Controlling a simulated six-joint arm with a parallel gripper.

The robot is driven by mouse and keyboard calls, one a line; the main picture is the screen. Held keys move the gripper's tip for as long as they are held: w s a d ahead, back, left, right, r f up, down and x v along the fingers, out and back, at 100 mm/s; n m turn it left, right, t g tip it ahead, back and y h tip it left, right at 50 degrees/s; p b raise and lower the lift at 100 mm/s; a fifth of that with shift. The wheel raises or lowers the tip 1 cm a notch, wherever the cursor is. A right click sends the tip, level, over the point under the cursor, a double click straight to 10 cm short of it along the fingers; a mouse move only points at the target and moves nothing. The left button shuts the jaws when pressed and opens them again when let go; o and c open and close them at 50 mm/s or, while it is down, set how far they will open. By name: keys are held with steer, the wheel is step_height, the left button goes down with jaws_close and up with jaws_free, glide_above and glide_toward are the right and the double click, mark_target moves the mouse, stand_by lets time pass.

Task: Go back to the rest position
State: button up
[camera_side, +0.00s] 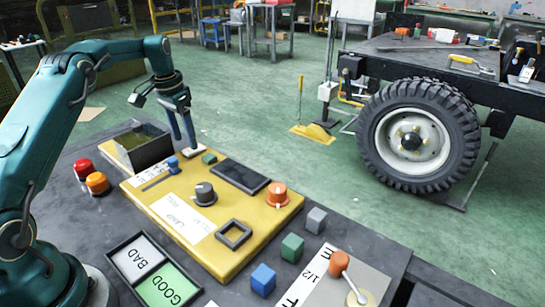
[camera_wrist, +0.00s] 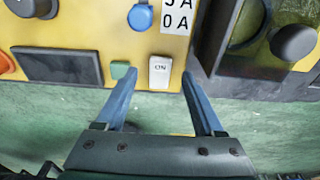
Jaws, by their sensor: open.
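My gripper (camera_side: 184,146) points down at the far edge of the yellow panel (camera_side: 258,235), with its two blue fingers apart and nothing held between them. In the wrist view, my gripper (camera_wrist: 158,76) has its fingertips on either side of a white rocker switch (camera_wrist: 160,70) marked ON. The switch also shows in the side view (camera_side: 194,153) just below the fingertips. I cannot tell whether they touch it. A green button (camera_wrist: 120,70) and a blue knob (camera_wrist: 141,16) are close by.
An open dark box (camera_side: 150,152) stands left of the fingers. Red (camera_side: 83,168) and orange (camera_side: 97,183) buttons, a grey knob (camera_side: 204,193), an orange knob (camera_side: 277,194) and several loose cubes crowd the bench. A vehicle wheel (camera_side: 418,135) stands beyond. Space above the panel is clear.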

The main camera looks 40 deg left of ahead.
steer(key=shift+s+r, duration=0.15)
steer(key=shift+r, duration=1.1)
steer(key=shift+d, duration=0.15)
steer(key=s+d+r+m+t, duration=0.1)
steer(key=s+d+r+t, duration=0.15)
steer(key=d+r, duration=0.5)
steer(key=s+d+r+m+t, duration=0.1)
steer(key=s+d+r, duration=0.2)
steer(key=d+r, duration=0.45)
steer(key=s+d, duration=0.5)
steer(key=s, duration=0.4)
steer(key=s+d+f+n, duration=0.1)
steer(key=s+f, duration=0.6)
steer(key=f, duration=0.1)
steer(key=shift+d+f+n+t, duration=0.25)
steer(key=shift+f+n+t, duration=0.05)
steer(key=shift+n+t, duration=0.15)
